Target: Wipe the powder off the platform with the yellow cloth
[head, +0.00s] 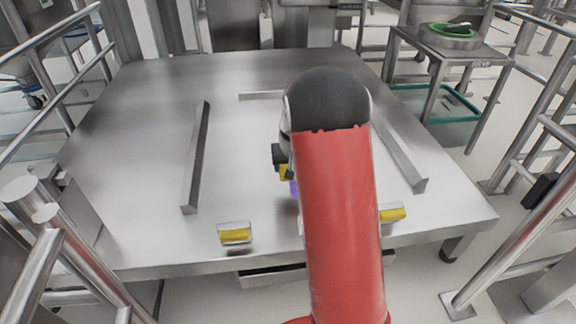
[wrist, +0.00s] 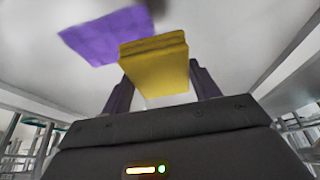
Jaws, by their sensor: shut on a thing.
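The yellow cloth (wrist: 155,62), a folded thick pad, sits between the two dark fingers of my gripper (wrist: 162,82), which is shut on it. In the head view a small yellow bit of the cloth (head: 284,172) shows left of my red arm, which hides most of my gripper. A purple patch (wrist: 100,36), seemingly the powder, lies beyond and left of the cloth in the wrist view. A sliver of purple (head: 294,188) shows beside my arm in the head view. The platform (head: 150,150) is grey metal. I cannot tell whether the cloth touches it.
Raised metal bars stand on the platform at left (head: 196,155), right (head: 402,157) and back (head: 260,95). Two yellow-faced blocks (head: 235,233) (head: 392,213) sit near the front edge. Railings flank both sides. A side table (head: 440,45) with a green-rimmed dish stands back right.

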